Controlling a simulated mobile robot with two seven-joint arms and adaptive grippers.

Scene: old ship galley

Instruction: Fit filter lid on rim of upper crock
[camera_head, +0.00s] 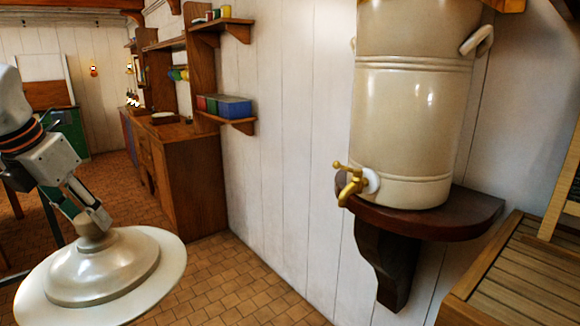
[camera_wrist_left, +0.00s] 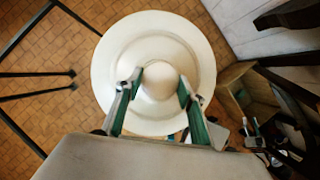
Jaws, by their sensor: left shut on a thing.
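The filter lid (camera_head: 150,258) is a wide cream disc with a raised dome and a knob on top. My left gripper (camera_head: 97,222) is shut on the lid's knob and holds it in the air at the lower left of the head view. In the left wrist view the two fingers (camera_wrist_left: 157,90) are on either side of the knob, with the lid (camera_wrist_left: 130,42) beneath. The cream crock (camera_head: 410,110) with a brass tap stands on a dark wall shelf at the right. Its top rim is cut off by the picture edge. My right gripper is not in view.
The wall shelf (camera_head: 475,212) carries the crock, whose brass tap (camera_head: 349,185) sticks out left. A slatted wooden bench (camera_head: 530,280) is at lower right. A wooden cabinet (camera_head: 195,180) and small shelves line the wall. Tiled floor (camera_head: 235,275) lies open between lid and crock.

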